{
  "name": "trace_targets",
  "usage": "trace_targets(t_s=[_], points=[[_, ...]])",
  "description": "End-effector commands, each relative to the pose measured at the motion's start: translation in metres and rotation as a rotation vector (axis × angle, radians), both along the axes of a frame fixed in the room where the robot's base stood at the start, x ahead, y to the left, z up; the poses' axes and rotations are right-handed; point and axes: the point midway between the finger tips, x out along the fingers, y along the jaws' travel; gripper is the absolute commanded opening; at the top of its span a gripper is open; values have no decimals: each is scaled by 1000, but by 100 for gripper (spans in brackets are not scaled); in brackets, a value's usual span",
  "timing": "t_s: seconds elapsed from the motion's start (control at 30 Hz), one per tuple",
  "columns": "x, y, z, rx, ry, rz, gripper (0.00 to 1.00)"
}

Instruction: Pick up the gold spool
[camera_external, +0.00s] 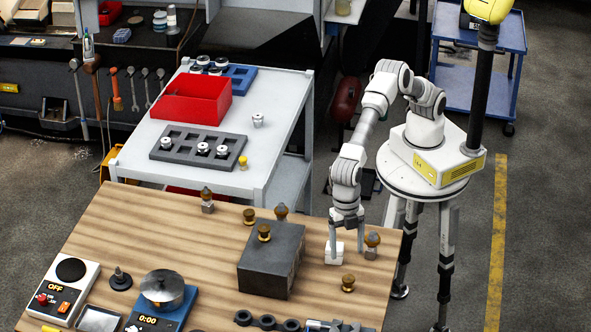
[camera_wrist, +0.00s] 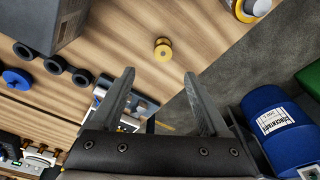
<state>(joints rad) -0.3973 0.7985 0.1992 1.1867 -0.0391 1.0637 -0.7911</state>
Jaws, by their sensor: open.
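Several gold spools show in the external view. One gold spool (camera_external: 348,282) stands alone on the wooden table at its right front, and a gold spool (camera_wrist: 163,49) shows in the wrist view just beyond my fingertips. Another spool (camera_external: 264,233) sits on top of the dark grey block (camera_external: 270,262), and a third (camera_external: 249,216) stands behind that block. My gripper (camera_external: 347,240) points down over the right part of the table. In the wrist view my gripper (camera_wrist: 159,75) is open with nothing between its fingers.
A white cube (camera_external: 334,253) stands by my left finger, and a brown-topped piece (camera_external: 372,241) is close on the right. Dark rings (camera_external: 268,321) lie at the front. The table's right edge is near. A grey cart (camera_external: 285,130) holds a red bin (camera_external: 196,99).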

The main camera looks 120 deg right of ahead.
Motion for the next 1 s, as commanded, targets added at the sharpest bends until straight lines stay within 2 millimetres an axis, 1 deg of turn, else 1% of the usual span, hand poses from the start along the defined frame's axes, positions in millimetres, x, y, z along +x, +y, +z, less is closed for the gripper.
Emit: trace_targets(t_s=[0.03,0.1,0.2,0.3,0.47,0.53,0.7,0.8,0.9,1.0], points=[[0,2,-13,-1,3,0,79],[0,4,-27,-1,2,0,79],[0,7,-46,-1,2,0,79],[1,9,-58,-1,1,0,79],[2,10,-67,1,-1,-1,79],[0,10,-73,-1,1,-1,79],[-4,13,-99,0,2,-1,79],[-3,16,-111,0,1,-1,79],[-2,16,-117,1,-1,-1,79],[-2,16,-117,2,-1,-1,79]])
